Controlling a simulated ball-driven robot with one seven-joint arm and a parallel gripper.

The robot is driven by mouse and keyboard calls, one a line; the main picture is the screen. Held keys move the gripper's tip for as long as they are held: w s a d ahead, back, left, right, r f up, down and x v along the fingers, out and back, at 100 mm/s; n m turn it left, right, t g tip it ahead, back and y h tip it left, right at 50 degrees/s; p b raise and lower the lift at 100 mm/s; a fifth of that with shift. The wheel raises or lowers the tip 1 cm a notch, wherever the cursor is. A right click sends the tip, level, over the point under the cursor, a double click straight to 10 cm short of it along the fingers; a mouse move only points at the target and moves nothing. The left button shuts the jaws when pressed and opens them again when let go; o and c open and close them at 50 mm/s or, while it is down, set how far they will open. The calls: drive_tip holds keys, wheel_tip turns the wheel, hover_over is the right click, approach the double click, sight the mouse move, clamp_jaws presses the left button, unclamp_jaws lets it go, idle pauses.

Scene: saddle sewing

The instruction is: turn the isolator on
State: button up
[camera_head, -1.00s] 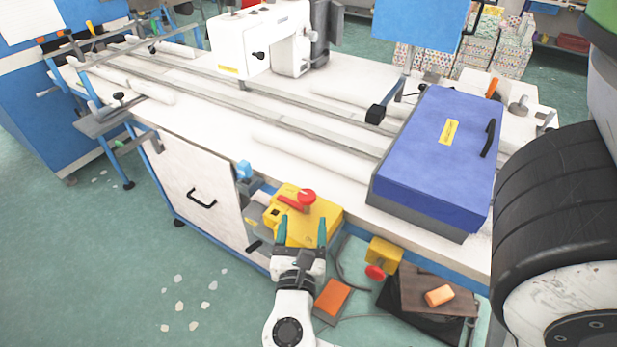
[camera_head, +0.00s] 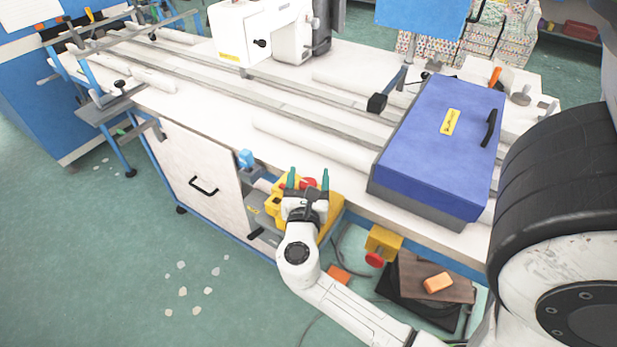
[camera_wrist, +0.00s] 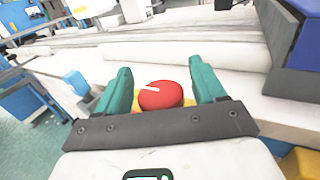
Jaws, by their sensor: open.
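The isolator is a yellow box (camera_head: 333,205) with a red rotary handle (camera_head: 308,183) on top, at the front edge of the white bench. My gripper (camera_head: 308,178) is in front of and over the box and hides much of it. In the wrist view the red handle (camera_wrist: 160,96) shows as a round red knob with a white mark, between the two green fingertips (camera_wrist: 163,88). The fingers are open, with a visible gap on each side of the knob. I cannot tell whether they reach down to its depth.
A blue-lidded case (camera_head: 437,150) stands on the bench to the right. A yellow box with a red button (camera_head: 382,243) hangs below the bench edge. A small blue object (camera_head: 246,159) is left of the isolator. Long rails and white rollers (camera_head: 300,140) run along the bench.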

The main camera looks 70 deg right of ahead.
clamp_jaws()
idle(0.6)
